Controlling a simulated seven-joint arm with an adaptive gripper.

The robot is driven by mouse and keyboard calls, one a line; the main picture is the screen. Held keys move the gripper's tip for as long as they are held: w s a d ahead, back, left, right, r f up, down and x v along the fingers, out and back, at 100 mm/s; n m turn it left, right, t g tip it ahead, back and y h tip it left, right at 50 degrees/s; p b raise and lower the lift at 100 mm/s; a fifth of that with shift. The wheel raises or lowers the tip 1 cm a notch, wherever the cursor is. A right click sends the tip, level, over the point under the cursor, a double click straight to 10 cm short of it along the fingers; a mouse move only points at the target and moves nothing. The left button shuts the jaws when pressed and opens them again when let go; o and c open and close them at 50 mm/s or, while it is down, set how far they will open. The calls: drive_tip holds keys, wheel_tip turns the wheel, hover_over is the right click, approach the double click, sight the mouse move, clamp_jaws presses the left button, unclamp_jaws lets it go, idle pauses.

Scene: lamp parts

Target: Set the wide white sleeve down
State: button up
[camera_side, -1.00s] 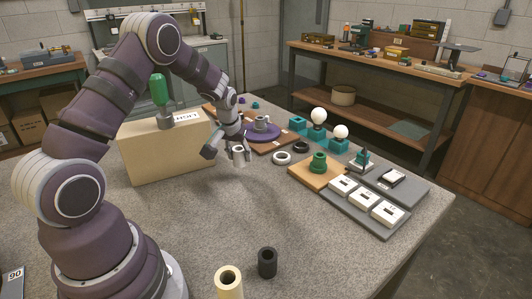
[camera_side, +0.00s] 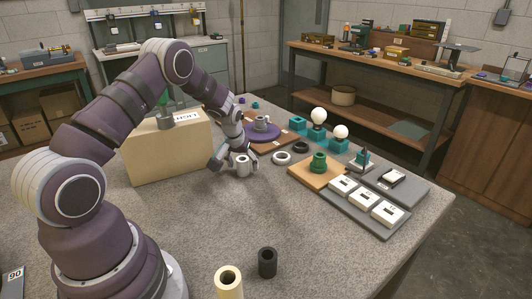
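A tan box (camera_side: 150,155) stands left of my gripper. A white ring (camera_side: 281,158) and a black ring (camera_side: 300,147) lie to its right. A black sleeve (camera_side: 267,263) and a cream tube (camera_side: 229,283) stand in front. Clear table lies between.

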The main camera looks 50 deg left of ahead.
drive_tip(key=s+d+r+m, duration=0.1)
drive_tip(key=s+d+r, duration=0.15)
drive_tip(key=r, duration=0.35)
drive_tip(key=s+d+r+m+t+h, duration=0.1)
drive_tip(key=s+d+r, duration=0.1)
drive_tip(key=d+r, duration=0.3)
drive_tip(key=s+d+r+m, duration=0.1)
drive_tip(key=s+d+r, duration=0.15)
drive_tip(key=r, duration=0.45)
drive_tip(key=s+d+r+m+t+h, duration=0.1)
drive_tip(key=s+d+r+m+h, duration=0.1)
drive_tip(key=s+d+m, duration=0.3)
drive_tip(key=s+d, duration=0.4)
drive_tip(key=shift+s, duration=0.3)
